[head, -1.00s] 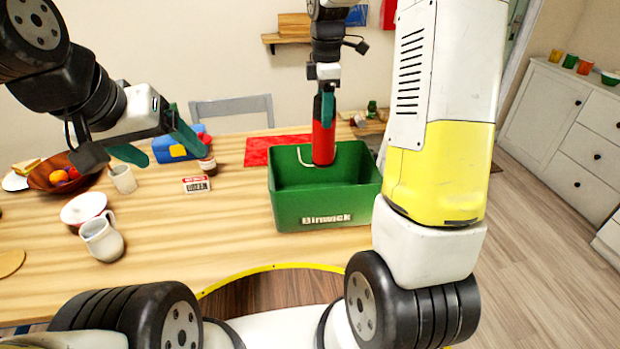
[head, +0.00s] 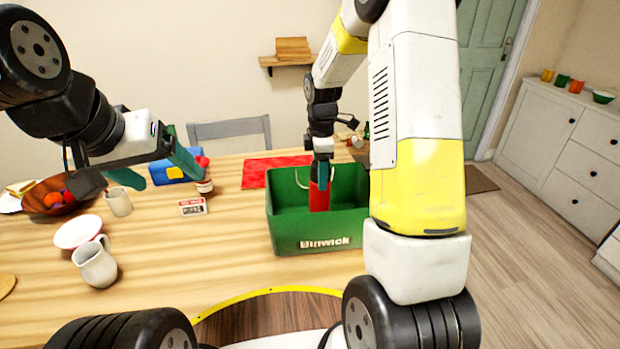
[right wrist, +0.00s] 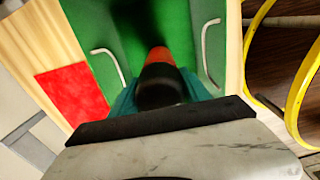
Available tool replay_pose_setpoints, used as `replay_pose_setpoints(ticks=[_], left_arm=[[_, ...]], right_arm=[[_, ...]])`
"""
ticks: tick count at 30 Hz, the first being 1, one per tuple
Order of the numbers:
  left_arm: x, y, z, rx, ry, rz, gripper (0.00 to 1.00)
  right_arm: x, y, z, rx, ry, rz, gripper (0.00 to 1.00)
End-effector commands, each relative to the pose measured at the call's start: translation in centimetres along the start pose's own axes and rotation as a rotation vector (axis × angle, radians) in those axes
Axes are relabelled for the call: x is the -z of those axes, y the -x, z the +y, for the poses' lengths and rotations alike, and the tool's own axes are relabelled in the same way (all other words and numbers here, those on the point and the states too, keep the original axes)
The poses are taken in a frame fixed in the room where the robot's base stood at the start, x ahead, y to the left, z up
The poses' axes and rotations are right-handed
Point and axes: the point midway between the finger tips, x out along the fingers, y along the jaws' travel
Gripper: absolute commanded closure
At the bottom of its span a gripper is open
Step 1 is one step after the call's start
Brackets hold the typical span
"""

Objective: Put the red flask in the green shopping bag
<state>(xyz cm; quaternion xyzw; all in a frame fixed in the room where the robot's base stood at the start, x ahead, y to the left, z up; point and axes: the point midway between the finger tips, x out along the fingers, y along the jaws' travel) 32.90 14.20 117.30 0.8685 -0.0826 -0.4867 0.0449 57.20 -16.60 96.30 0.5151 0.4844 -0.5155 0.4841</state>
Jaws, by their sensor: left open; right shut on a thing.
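The red flask (head: 319,197) is upright inside the green shopping bag (head: 318,240), its lower part below the rim in the head view. Whether it touches the bag's floor is hidden. My right gripper (head: 321,172) is shut on the flask's dark upper part, just above the bag. In the right wrist view the flask (right wrist: 160,56) points down between the bag's two pale handles, with the green bag (right wrist: 190,30) around it. My left gripper (head: 155,168) is open and empty over the table's left part, well apart from the bag.
A white jug (head: 95,264), a bowl (head: 78,232), a cup (head: 118,202) and a fruit bowl (head: 50,208) stand on the left. A small jar (head: 205,186) and a label card (head: 193,207) are left of the bag. A red mat (head: 262,172) lies behind it.

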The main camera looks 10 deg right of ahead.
Motion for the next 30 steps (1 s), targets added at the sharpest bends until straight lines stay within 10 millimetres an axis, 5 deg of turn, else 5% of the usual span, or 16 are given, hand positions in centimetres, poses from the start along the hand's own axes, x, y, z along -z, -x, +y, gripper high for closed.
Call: replay_pose_setpoints(ticks=[12, 23, 24, 27, 30], left_arm=[[0.0, 0.0, 0.0, 0.0, 0.0, 0.0, 0.21], [0.0, 0.0, 0.0, 0.0, 0.0, 0.0, 0.21], [0.0, 0.0, 0.0, 0.0, 0.0, 0.0, 0.21], [0.0, 0.0, 0.0, 0.0, 0.0, 0.0, 0.21], [0.0, 0.0, 0.0, 0.0, 0.0, 0.0, 0.21]], right_arm=[[0.1, -4.2, 0.0, 0.0, 0.0, 0.0, 1.0], [0.0, -4.6, 0.0, -0.001, 0.001, 0.0, 1.0], [0.0, -4.6, 0.0, 0.0, 0.001, 0.0, 0.4], [0.0, -4.6, 0.0, 0.0, 0.001, 0.0, 0.24], [0.0, -4.6, 0.0, 0.0, 0.001, 0.0, 0.24]])
